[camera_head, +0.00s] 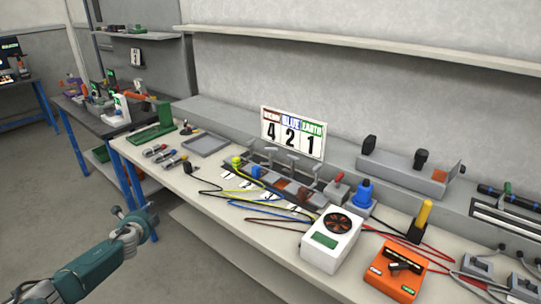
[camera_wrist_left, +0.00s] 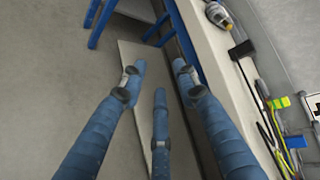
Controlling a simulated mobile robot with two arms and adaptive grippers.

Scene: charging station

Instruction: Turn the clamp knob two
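The clamp row (camera_head: 270,184) sits on the bench, with grey T-shaped knobs (camera_head: 291,158) standing above several terminals. A yellow plug (camera_head: 236,161) and a blue plug (camera_head: 256,170) are at its left part; they also show in the left wrist view, the yellow one (camera_wrist_left: 280,102) and the blue one (camera_wrist_left: 296,141). Small number cards lie in front; I cannot read which is two. My left gripper (camera_head: 140,221) is off the bench's front edge, over the floor, well left of the clamps. Its three fingers (camera_wrist_left: 159,82) are spread and empty. My right gripper is out of view.
A number sign (camera_head: 293,133) stands behind the clamps. Yellow, blue and red cables run across the bench. A white meter (camera_head: 331,240) and an orange box (camera_head: 397,270) stand to the right. A grey tray (camera_head: 206,144) and screwdriver-like tools (camera_head: 166,155) lie left.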

